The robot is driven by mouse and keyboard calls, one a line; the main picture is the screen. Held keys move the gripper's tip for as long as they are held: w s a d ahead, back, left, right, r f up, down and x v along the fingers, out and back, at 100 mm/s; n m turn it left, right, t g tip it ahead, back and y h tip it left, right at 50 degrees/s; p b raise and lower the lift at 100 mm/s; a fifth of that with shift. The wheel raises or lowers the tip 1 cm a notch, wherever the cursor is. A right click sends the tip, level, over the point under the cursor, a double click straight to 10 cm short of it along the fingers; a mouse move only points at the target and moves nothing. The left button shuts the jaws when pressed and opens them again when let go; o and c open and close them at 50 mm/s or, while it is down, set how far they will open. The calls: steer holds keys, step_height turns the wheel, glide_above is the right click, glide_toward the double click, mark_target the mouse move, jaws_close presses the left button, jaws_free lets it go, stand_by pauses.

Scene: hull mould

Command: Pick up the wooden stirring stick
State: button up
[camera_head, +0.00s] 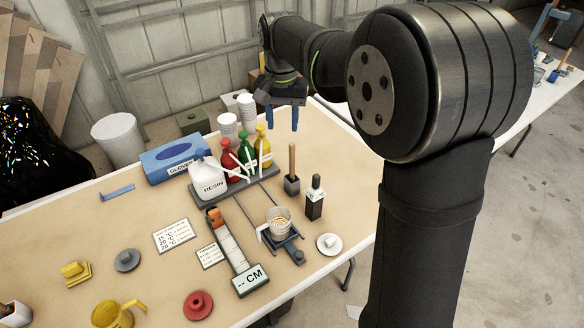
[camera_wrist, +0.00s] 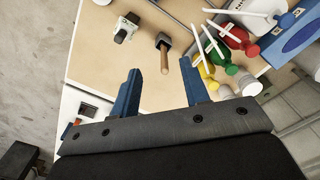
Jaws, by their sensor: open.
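The wooden stirring stick (camera_head: 292,158) stands upright in a small dark grey holder (camera_head: 291,186) on the table, right of the bottles. I see no contact.
A dark box with a black-topped item (camera_head: 314,200) stands close right of the holder. Red, green and yellow bottles (camera_head: 263,150) and a white resin jug (camera_head: 208,178) stand to the left. A clear cup (camera_head: 279,221) sits nearer.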

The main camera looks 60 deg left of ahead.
steer(key=w+a+f+n, duration=0.1)
steer(key=w+a+n, duration=0.4)
steer(key=n, duration=0.3)
glide_toward(292, 154)
steer(key=f, duration=0.2)
steer(key=a+f, duration=0.1)
steer(key=f, duration=0.2)
steer(key=shift+a+f, duration=0.3)
steer(key=shift+f, duration=0.1)
steer(key=shift+w+d+f, duration=0.15)
steer(key=shift+d+f, duration=0.05)
steer(key=shift+f, duration=1.2)
steer(key=shift+w+d+f, duration=0.15)
steer(key=shift+f, duration=1.2)
jaws_close()
